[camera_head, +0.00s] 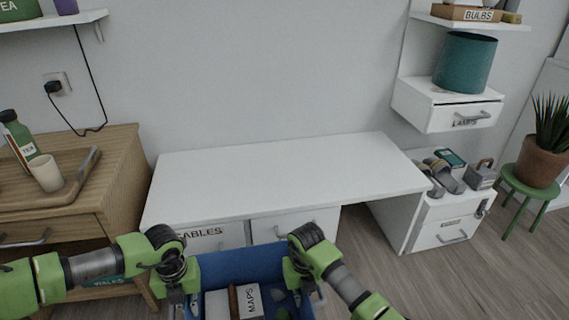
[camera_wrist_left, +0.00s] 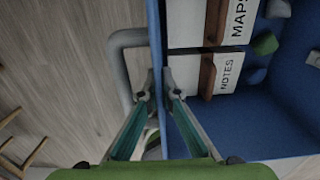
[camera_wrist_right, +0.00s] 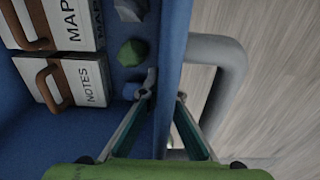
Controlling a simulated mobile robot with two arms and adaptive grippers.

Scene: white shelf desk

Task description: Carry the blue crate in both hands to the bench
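The blue crate (camera_head: 242,262) is low at the front centre of the head view, in front of the white bench (camera_head: 280,180). It holds white binders marked MAPS (camera_head: 249,300) and NOTES (camera_wrist_left: 228,72) and small green and grey lumps. My left gripper (camera_wrist_left: 156,88) has one finger on each side of the crate's left wall and is shut on it. My right gripper (camera_wrist_right: 166,92) is likewise shut on the right wall, one finger inside and one outside. The crate's underside is hidden.
The bench top is bare. A wooden cabinet (camera_head: 125,190) with a tray, cup (camera_head: 46,173) and bottle (camera_head: 20,138) stands left. A low white cabinet (camera_head: 440,220) with small items and a potted plant (camera_head: 545,150) are right. Grey bent tubes (camera_wrist_left: 115,65) show beside the crate.

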